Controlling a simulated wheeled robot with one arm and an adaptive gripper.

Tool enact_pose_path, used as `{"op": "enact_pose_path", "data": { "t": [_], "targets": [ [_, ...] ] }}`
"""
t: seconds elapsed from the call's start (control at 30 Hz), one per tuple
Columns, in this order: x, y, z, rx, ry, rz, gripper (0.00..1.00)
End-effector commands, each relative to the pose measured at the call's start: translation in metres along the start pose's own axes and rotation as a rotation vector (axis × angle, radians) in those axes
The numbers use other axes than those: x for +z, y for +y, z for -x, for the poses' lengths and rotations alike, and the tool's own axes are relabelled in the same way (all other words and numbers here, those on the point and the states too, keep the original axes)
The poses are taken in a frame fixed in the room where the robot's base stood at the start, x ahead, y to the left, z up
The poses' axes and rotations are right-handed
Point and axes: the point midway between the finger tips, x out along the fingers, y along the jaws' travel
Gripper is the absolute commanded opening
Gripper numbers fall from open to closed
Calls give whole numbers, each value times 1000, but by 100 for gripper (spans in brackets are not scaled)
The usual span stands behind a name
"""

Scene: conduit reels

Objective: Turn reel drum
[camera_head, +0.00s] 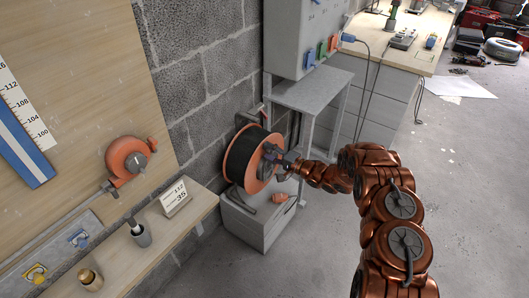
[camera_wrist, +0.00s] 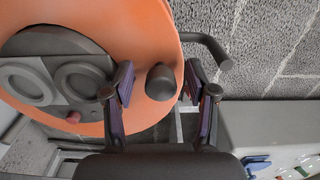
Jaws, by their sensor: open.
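The reel drum (camera_head: 246,158) has orange flanges and black conduit wound between them, and it stands on a grey cabinet beside the block wall. In the wrist view its orange flange (camera_wrist: 150,32) fills the top left, with a grey hub plate at its middle. A dark crank knob (camera_wrist: 160,82) stands out from the flange near its edge. My gripper (camera_wrist: 158,88) is open, one finger on each side of the knob, with gaps visible on both sides. In the head view my gripper (camera_head: 277,156) is in front of the drum's near face.
A grey metal stand (camera_head: 311,95) is just behind and right of the drum, under a grey socket box (camera_head: 303,40). A wooden shelf (camera_head: 130,248) with small items is at left. A workbench (camera_head: 420,45) stands behind; the floor at right is open.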

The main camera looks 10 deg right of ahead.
Motion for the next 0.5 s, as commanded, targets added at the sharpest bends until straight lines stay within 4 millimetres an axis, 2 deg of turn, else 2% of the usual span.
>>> {"op": "enact_pose_path", "data": {
  "t": [0.17, 0.5],
  "targets": [
    [-2, 0, 25, 1, 5, -4, 57],
    [-2, 1, 89, 1, 5, -4, 57]
  ]
}}
